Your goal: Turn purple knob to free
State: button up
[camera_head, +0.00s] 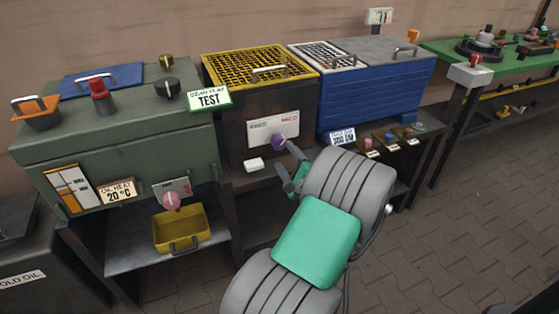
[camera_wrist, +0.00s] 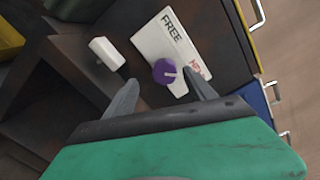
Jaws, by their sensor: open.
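The purple knob (camera_head: 278,141) sits on a white label plate (camera_head: 259,129) on the front of the dark cabinet with the yellow grate. In the wrist view the purple knob (camera_wrist: 165,71) has a pale pointer line directed to the right, toward the red lettering, away from the word FREE on the plate (camera_wrist: 163,36). My gripper (camera_head: 288,162) is in front of the cabinet, close to the knob. In the wrist view my gripper's fingers (camera_wrist: 160,92) are apart, with the knob showing between and beyond their tips. I cannot tell whether either finger touches it.
A small white block (camera_head: 253,164) juts from the cabinet below the plate; it also shows in the wrist view (camera_wrist: 106,53). A blue cabinet (camera_head: 378,98) stands right, with several small knobs on a ledge below. A green TEST cabinet (camera_head: 115,140) stands left, above a yellow tray (camera_head: 180,229).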

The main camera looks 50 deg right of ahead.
aim_at(280, 145)
jog(key=shift+m+h, duration=0.3)
jog(key=x, duration=0.7)
jog(key=shift+d, duration=0.5)
jog(key=shift+c, duration=0.3)
jog(key=c, duration=1.3)
